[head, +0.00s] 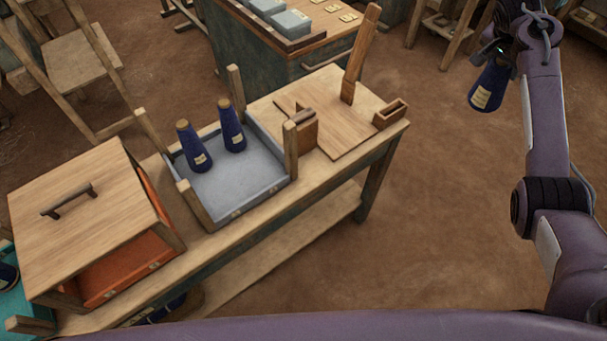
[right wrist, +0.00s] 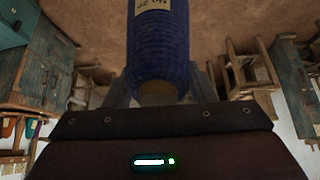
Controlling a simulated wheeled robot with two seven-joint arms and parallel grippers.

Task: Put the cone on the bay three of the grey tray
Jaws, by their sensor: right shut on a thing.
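My right gripper (head: 497,52) is shut on a dark blue cone (head: 487,88) with a pale label, held in the air to the right of the bench. The cone also fills the upper middle of the right wrist view (right wrist: 158,45). The grey tray (head: 240,188) sits on the bench with wooden posts at its corners. Two blue cones, one left (head: 194,147) and one right (head: 232,125), stand in the tray toward its back. The front part of the tray is bare. Bay markings are too small to read. My left gripper is not in view.
A wooden-lidded box with an orange tray (head: 130,272) stands left of the grey tray. A wooden board (head: 335,125) with an upright post (head: 361,55) and a small wooden box (head: 390,113) lie to its right. The floor between bench and right arm is clear.

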